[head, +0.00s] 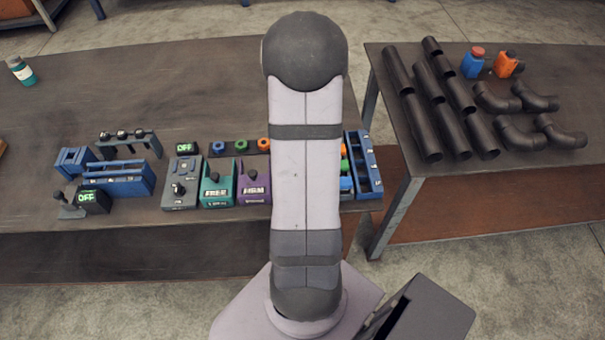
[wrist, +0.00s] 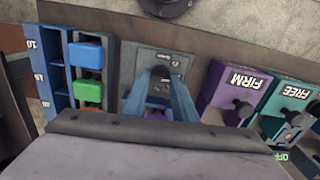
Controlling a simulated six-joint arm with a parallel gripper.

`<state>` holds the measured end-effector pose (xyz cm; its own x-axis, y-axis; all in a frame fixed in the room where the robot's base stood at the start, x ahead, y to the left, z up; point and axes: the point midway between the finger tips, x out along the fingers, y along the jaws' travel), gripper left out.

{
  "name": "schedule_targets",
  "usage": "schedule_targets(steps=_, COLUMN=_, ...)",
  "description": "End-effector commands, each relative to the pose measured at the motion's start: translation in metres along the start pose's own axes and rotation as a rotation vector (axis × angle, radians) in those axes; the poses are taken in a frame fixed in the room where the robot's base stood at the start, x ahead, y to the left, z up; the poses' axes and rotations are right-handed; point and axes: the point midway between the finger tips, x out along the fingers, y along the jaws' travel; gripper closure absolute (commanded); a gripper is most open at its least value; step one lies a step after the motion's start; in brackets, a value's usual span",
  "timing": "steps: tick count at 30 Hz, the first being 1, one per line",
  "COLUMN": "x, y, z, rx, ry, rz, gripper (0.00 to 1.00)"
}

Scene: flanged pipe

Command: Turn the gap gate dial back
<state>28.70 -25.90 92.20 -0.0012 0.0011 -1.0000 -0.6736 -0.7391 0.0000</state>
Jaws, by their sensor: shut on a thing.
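My gripper (wrist: 161,76) shows in the wrist view with its two blue-grey fingers close together over a grey panel (wrist: 133,64). The fingers are shut on a small dark dial at the panel's middle, which they mostly cover. Small lettering on the panel is too small to read. In the head view my own arm hides the gripper, the dial and this panel.
A purple FIRM block (wrist: 225,92) and a green FREE block (wrist: 287,103), each with a dark knob, stand on one side. A blue rack (wrist: 60,85) with coloured blocks stands on the other. Black pipes (head: 452,115) lie on the right table.

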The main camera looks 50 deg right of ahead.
Motion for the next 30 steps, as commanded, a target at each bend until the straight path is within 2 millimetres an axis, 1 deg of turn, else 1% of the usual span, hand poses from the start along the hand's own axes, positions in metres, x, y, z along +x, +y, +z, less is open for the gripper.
schedule_targets(steps=6, x=-0.0014, y=-0.0002, z=-0.0018, rx=-0.038, ry=0.005, rz=0.0, gripper=0.97)
schedule_targets(steps=17, x=-0.0015, y=-0.0001, z=-0.0022, rx=-0.041, ry=0.006, rz=0.001, gripper=0.97)
schedule_targets(steps=18, x=-0.0015, y=-0.0001, z=-0.0022, rx=-0.041, ry=0.006, rz=0.001, gripper=0.7)
schedule_targets(steps=20, x=-0.0014, y=-0.0001, z=-0.0021, rx=-0.04, ry=0.006, rz=0.001, gripper=0.56)
schedule_targets(steps=30, x=-0.0015, y=-0.0002, z=-0.0009, rx=-0.04, ry=0.003, rz=0.0, gripper=0.56)
